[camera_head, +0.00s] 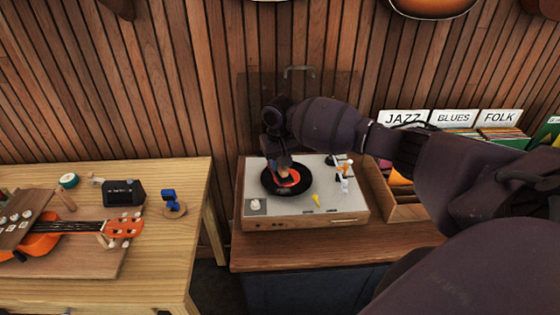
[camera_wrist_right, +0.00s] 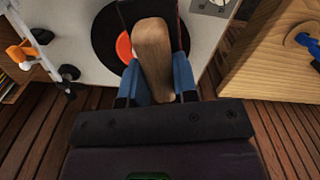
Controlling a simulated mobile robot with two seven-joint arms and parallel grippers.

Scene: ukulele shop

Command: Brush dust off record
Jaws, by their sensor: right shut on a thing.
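A black record (camera_head: 273,184) with an orange label lies on the turntable (camera_head: 255,208), whose clear lid stands open behind it. My right gripper (camera_head: 283,164) reaches down over the record from the right. In the right wrist view, its blue-padded fingers (camera_wrist_right: 158,82) are shut on the wooden handle of a brush (camera_wrist_right: 152,50). A dark part at the brush's far end lies over the record (camera_wrist_right: 105,40). I cannot tell whether it touches the record. The tonearm (camera_head: 344,176) stands to the right of the record. My left gripper is not in view.
A wooden workbench (camera_head: 170,240) at left holds an orange ukulele (camera_head: 120,228), a dark box (camera_head: 123,192) and a small blue item on a round base (camera_head: 173,205). Record bins (camera_head: 405,212) with JAZZ, BLUES and FOLK signs stand right of the turntable. A gap separates bench and cabinet.

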